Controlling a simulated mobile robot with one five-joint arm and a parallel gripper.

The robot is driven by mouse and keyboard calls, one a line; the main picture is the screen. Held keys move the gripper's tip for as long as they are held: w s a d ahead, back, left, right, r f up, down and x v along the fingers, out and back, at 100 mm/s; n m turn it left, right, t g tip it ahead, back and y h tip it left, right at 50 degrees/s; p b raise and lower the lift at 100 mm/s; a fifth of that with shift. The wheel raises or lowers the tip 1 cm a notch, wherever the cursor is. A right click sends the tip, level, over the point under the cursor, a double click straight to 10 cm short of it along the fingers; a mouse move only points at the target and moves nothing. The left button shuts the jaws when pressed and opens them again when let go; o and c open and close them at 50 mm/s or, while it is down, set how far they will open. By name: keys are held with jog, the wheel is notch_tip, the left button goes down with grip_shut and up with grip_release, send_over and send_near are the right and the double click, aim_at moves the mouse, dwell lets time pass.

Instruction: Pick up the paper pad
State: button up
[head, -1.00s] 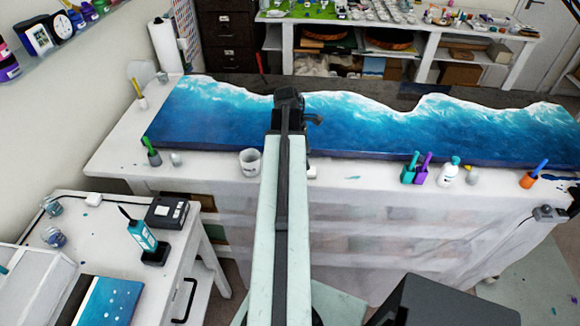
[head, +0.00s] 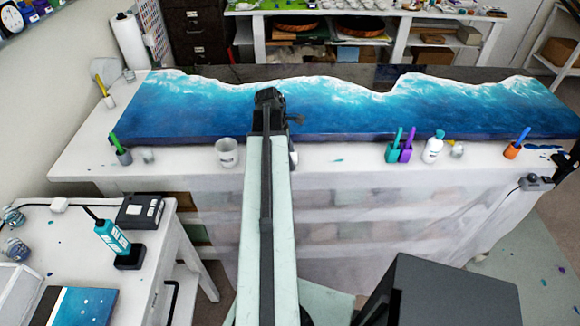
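I see nothing that I can surely name as the paper pad. A flat blue panel with white dots and a pale left edge (head: 80,306) lies on the side table at the lower left, cut by the frame edge; I cannot tell if it is a pad. My arm reaches forward over the near edge of the long white table. My gripper (head: 270,98) is at its far end, small and dark, in front of the blue resin slab. Its fingers are not clear, and I see nothing held in it.
The blue and white wave slab (head: 340,110) covers most of the long table (head: 320,158). Along its front stand a white mug (head: 227,152), teal and purple cups (head: 399,150), a white bottle (head: 433,148) and an orange cup (head: 514,149). A teal bottle (head: 112,238) stands on the side table.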

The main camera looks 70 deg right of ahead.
jog(key=shift+r, duration=0.1)
jog(key=c, duration=1.4)
notch_tip(320, 180, up, 10)
jog(key=p, duration=1)
